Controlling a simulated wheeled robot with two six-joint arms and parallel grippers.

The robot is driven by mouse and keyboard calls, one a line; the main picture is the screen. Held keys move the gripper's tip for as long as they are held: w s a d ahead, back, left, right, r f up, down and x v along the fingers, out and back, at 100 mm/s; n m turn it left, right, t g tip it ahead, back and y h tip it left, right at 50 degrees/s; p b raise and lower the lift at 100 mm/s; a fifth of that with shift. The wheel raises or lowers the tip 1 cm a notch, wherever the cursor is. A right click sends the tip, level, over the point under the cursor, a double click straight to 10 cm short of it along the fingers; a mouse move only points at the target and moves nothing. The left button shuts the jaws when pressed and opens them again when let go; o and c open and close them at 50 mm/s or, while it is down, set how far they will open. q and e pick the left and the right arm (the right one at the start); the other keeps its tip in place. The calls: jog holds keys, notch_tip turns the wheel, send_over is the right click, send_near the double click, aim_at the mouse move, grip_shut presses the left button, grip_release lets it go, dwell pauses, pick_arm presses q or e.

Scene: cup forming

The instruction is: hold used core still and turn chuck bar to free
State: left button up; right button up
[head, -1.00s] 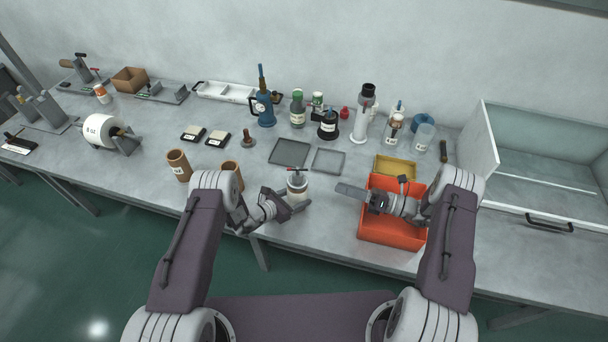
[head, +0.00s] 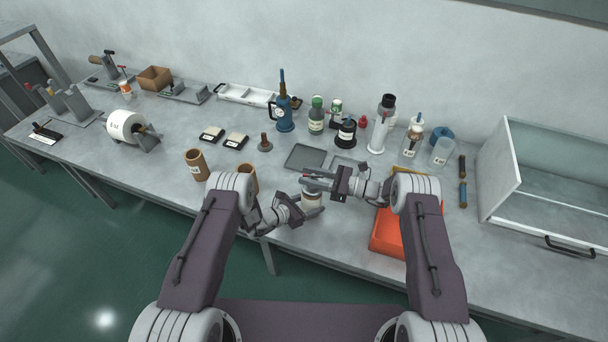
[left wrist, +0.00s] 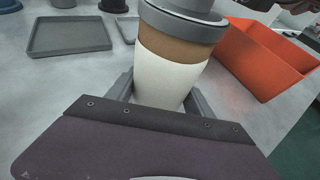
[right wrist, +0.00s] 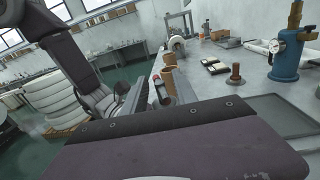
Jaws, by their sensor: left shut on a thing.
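The used core (left wrist: 172,70) is a white and brown upright cylinder with a grey chuck on top in the left wrist view. It also shows in the head view (head: 312,200), partly hidden under my right gripper. My left gripper (left wrist: 160,98) is shut around the core's side, a finger on each side. My right gripper (head: 320,179) is over the core's top, with its fingers apart. A red bit of the chuck bar (head: 317,177) shows between or just below these fingers. Whether they touch it I cannot tell.
An orange bin (head: 386,236) stands right of the core, partly under my right arm. Grey trays (head: 305,157) lie behind. Two brown cores (head: 196,165) stand to the left. Bottles (head: 317,116) line the back. The bench front left of the brown cores is clear.

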jog(key=shift+x, duration=1.05)
grip_shut()
dwell(0.5)
grip_release()
jog(key=shift+d, duration=0.15)
